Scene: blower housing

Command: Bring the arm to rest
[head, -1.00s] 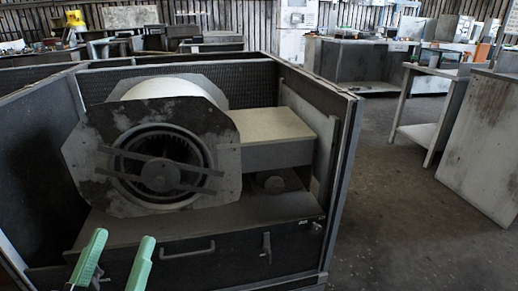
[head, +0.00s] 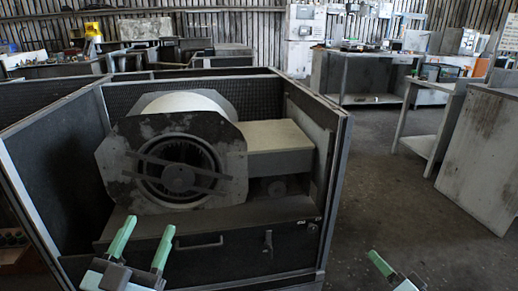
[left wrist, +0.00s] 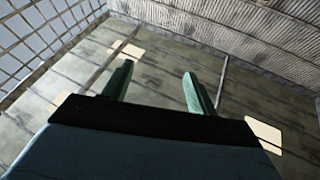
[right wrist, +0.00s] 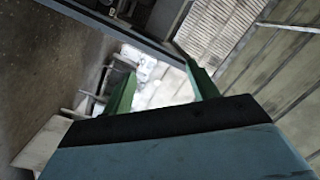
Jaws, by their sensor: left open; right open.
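My left gripper (head: 142,244) is open and empty, with its two green fingers pointing up in front of the blower housing (head: 172,165). In the left wrist view the same gripper (left wrist: 158,90) is open, with only walls and ceiling beyond it. My right gripper shows at the lower right of the head view as one green finger (head: 380,266); the rest is cut off by the frame. In the right wrist view the right gripper (right wrist: 160,88) is open with nothing between its fingers.
The blower sits inside a dark open-topped cabinet (head: 337,180) with a front drawer handle (head: 200,244). A worn grey cabinet (head: 485,150) and a side table (head: 425,145) stand on the right. The floor (head: 395,205) between is clear.

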